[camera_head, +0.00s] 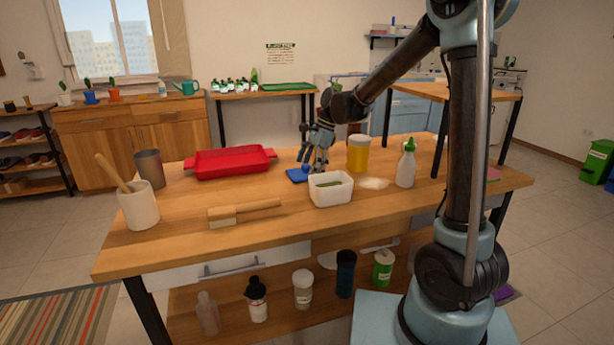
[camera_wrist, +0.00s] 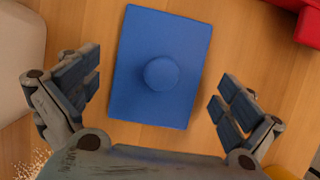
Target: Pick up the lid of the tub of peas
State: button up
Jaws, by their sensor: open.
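The blue lid (camera_wrist: 172,98) lies flat on the wooden table, a rectangle with a round knob (camera_wrist: 161,74) in its middle. In the head view the lid (camera_head: 297,174) shows partly, just behind and left of the tub. The white tub (camera_head: 330,194) stands open with green contents. My gripper (camera_wrist: 157,98) is open above the lid, fingers on either side of it and the knob between them, touching nothing that I can see. In the head view my gripper (camera_head: 313,168) points down over the lid and hides part of it.
A red tray (camera_head: 230,163) lies to the left. A yellow-filled jar (camera_head: 359,154), a white bottle with green top (camera_head: 406,168) and a pale spill (camera_head: 374,183) are to the right.

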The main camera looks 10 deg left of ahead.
jog(key=c, duration=1.1)
jog(key=shift+r, duration=0.1)
